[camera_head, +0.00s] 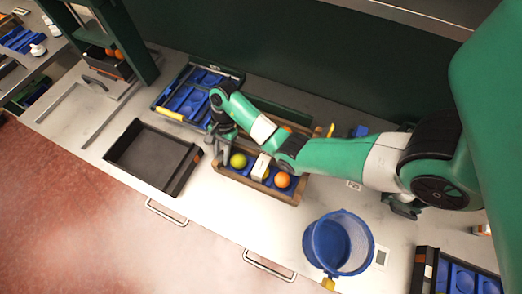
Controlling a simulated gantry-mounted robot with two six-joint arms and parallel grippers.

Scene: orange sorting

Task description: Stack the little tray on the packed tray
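A wooden tray (240,180) stands mid-counter. In it are a green fruit (238,160), a white carton (261,167) and an orange (283,180); my arm covers its back part. A tray with blue compartments (188,100) lies behind it to the left. An empty black tray (150,154) lies to the left. I cannot tell for sure which is the little tray. My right gripper (219,152) points down at the wooden tray's left end, beside the green fruit. Its fingers look apart, with nothing seen between them. My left gripper is out of view.
A blue bucket (339,243) stands at the front right of the counter. Another black tray with blue compartments (461,280) is at the lower right. A dark rack (106,62) stands at the back left.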

